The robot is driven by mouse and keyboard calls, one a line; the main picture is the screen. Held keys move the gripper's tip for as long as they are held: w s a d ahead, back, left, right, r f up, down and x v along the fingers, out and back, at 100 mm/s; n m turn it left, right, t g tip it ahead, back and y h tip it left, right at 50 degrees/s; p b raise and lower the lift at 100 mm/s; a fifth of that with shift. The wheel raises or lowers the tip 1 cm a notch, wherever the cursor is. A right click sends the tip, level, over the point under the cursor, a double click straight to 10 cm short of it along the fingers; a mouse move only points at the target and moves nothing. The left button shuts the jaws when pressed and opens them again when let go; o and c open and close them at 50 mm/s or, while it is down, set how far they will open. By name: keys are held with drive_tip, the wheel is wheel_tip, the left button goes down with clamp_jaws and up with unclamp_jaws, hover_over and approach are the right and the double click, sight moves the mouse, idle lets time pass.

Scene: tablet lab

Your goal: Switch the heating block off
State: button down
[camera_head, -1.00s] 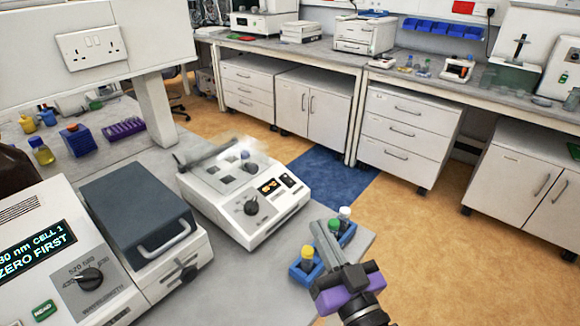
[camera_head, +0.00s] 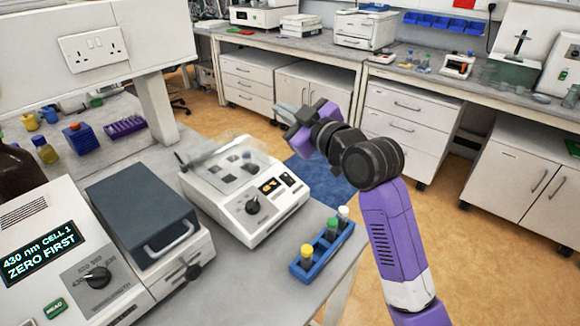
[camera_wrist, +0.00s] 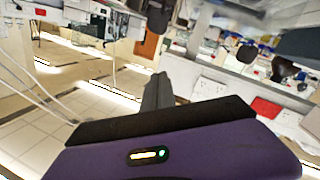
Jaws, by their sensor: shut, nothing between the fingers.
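The heating block (camera_head: 222,207) is a white box in the middle of the head view, near the bench's right end. Its front panel has a dark knob (camera_head: 253,205), a lit orange display (camera_head: 269,186) and a small dark switch (camera_head: 288,179). A clear lid (camera_head: 213,152) stands raised over its top, where dark wells show. My gripper (camera_head: 285,110) is shut and empty, in the air above and behind the block's right side, apart from it. In the wrist view, the closed grey fingers (camera_wrist: 158,92) point away, with blurred room behind; the block is not recognisable there.
A blue rack (camera_head: 318,263) with several capped vials stands right of the block, near the bench edge. A spectrophotometer (camera_head: 60,290) with a grey lid (camera_head: 137,210) stands to the left. A purple rack (camera_head: 125,127) lies behind. Floor lies open beyond the bench.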

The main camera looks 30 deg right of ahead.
sight(286, 175)
wheel_tip(286, 175, up, 4)
drive_tip(key=w+d+f+n+g, duration=0.1)
drive_tip(key=w+d+n+g, duration=0.1)
drive_tip(key=n+g, duration=0.15)
drive_tip(key=s+d+f+n+g+p, duration=0.1)
drive_tip(key=s+f+n+g, duration=0.6)
drive_tip(key=n, duration=0.4)
drive_tip(key=shift+s+d+g, duration=0.25)
drive_tip(key=shift+s+g, duration=0.35)
drive_tip(key=shift+g, duration=0.35)
drive_tip(key=shift+f+n, duration=0.15)
drive_tip(key=shift+n, duration=0.1)
drive_tip(key=x, duration=1.4)
drive_tip(key=shift+a, duration=0.3)
